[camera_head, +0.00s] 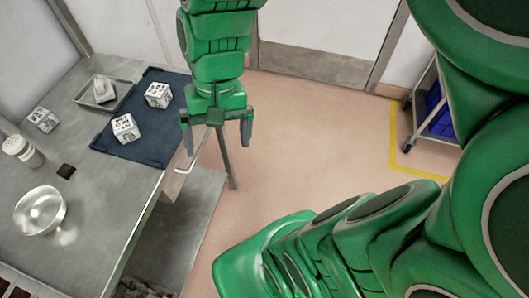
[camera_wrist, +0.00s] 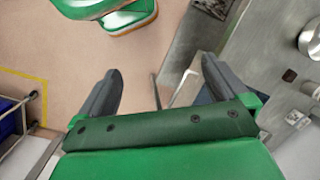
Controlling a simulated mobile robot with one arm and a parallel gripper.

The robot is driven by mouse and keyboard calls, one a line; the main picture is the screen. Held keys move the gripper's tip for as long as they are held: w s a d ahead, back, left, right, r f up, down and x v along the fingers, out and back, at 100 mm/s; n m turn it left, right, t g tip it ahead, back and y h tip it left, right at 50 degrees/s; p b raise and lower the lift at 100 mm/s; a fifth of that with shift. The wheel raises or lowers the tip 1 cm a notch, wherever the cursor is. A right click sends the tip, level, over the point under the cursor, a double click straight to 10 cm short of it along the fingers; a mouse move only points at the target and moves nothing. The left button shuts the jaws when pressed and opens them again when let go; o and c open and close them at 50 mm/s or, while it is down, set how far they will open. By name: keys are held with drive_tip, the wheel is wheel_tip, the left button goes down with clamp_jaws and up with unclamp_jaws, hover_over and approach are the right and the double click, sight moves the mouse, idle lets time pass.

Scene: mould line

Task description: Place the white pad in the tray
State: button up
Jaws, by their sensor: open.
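A white pad-like object (camera_head: 104,88) lies in the small grey metal tray (camera_head: 121,98) at the far left of the steel table in the head view. It looks slightly tilted; its exact contact with the tray is too small to tell. My gripper (camera_head: 217,138) points down with its fingers apart and nothing between them. It hangs beside the table's right edge, to the right of the tray and the dark mat. In the wrist view my open gripper (camera_wrist: 162,70) has floor and the table edge behind it. The pad and tray cannot be made out there.
A dark blue mat (camera_head: 157,138) holds two white printed cubes (camera_head: 158,95) (camera_head: 125,128). Another printed cube (camera_head: 43,119), a shaker (camera_head: 22,151), a brown square (camera_head: 66,171) and a metal bowl (camera_head: 40,211) stand left on the table. A cart (camera_head: 432,110) stands right; floor between is clear.

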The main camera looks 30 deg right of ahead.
drive_tip(key=s+d+n+h, duration=0.2)
drive_tip(key=s+d, duration=0.4)
drive_tip(key=s, duration=0.1)
drive_tip(key=shift+s+f, duration=0.25)
drive_tip(key=shift+f, duration=0.05)
